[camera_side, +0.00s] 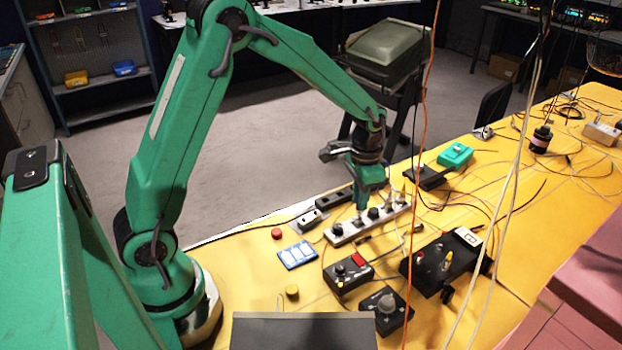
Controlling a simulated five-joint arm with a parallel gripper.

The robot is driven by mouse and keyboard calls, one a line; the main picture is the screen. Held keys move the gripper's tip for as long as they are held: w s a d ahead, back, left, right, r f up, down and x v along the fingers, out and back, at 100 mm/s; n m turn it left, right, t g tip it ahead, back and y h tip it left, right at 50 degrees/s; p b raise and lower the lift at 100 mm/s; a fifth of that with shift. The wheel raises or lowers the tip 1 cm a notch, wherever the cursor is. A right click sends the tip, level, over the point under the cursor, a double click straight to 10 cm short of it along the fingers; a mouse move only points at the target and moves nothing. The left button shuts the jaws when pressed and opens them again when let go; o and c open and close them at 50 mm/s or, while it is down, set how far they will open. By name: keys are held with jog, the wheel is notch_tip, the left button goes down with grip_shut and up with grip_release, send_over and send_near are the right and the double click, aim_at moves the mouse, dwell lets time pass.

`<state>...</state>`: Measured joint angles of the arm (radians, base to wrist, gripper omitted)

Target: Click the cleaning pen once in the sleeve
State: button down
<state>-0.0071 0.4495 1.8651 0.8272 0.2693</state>
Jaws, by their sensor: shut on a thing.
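My gripper (363,200) points down over a long white strip (343,231) with several dark round fittings, near the back edge of the yellow table. It is shut on a slim thing that I take to be the cleaning pen; the fingers hide most of it. A small grey tip shows just below the fingers, at the strip's top. I cannot tell whether the tip is inside a fitting or only above it. The sleeve cannot be told apart from the strip's fittings at this size.
Near the strip are a blue-and-white card (298,254), a red button (276,234), a black box with a red switch (347,272), a larger black box (440,264) and a teal box (455,156). Thin cables hang down and cross the yellow table (255,262).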

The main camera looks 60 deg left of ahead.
jog(key=shift+f, duration=0.9)
dwell(0.3)
jog(key=c, duration=1.9)
grip_release()
jog(key=shift+c, duration=0.2)
grip_shut()
jog(key=shift+f, duration=0.15)
jog(key=shift+r, duration=3.05)
jog(key=shift+a, duration=0.1)
